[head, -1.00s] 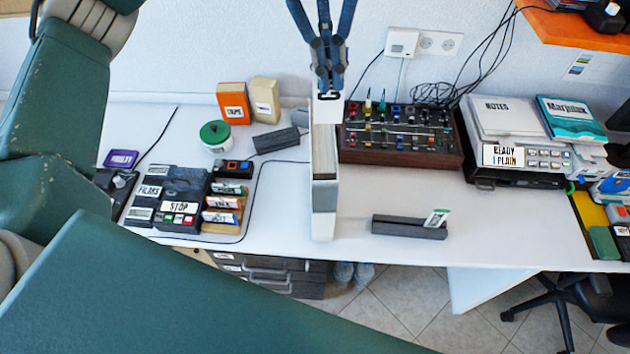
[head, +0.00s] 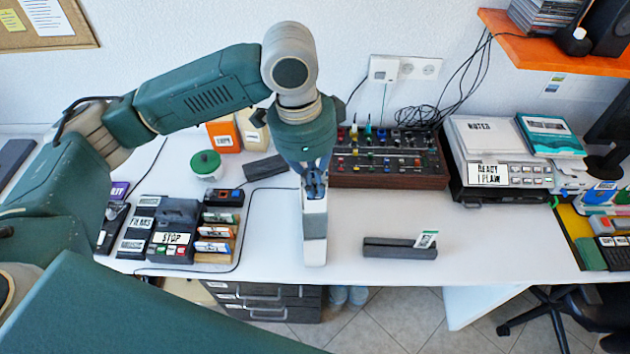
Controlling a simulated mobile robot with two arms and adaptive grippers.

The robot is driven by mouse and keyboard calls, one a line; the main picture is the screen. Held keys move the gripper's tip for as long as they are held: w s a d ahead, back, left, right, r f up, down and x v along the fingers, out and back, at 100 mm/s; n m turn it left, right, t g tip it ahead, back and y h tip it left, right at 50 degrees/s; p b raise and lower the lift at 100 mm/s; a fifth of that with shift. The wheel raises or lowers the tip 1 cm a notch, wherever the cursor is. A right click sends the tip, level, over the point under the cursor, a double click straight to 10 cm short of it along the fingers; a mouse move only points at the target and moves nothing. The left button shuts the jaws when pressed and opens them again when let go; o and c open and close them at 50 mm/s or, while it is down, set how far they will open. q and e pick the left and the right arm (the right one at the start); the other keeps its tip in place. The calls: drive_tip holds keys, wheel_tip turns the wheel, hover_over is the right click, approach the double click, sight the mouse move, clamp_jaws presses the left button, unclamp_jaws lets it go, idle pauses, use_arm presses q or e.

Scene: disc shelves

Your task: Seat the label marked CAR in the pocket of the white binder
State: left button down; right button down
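The white binder (head: 315,248) stands upright on the white desk, with a grey band on its spine. My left gripper (head: 314,190) points down at the binder's upper part, and the fingers overlap it in the head view. The fingertips look close together, but I cannot tell whether they are open or shut on something. I cannot read the word CAR anywhere; any label between the fingers is hidden. A small green and white label (head: 427,239) stands tilted in a dark grey slotted block (head: 385,248) to the right. My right gripper is not in view.
A rack of coloured labels (head: 214,247) and a dark box marked STOP (head: 174,242) stand left of the binder. A wood-sided mixer (head: 390,180) is behind it to the right. The desk between binder and grey block is clear.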

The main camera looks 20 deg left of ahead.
use_arm(q)
drive_tip(key=shift+f, duration=0.3)
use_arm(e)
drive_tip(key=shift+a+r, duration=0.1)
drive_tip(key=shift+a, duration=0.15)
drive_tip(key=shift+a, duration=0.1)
use_arm(q)
drive_tip(key=shift+f, duration=0.15)
drive_tip(key=shift+f, duration=0.45)
drive_tip(key=c, duration=1.9)
unclamp_jaws()
drive_tip(key=shift+c, duration=0.2)
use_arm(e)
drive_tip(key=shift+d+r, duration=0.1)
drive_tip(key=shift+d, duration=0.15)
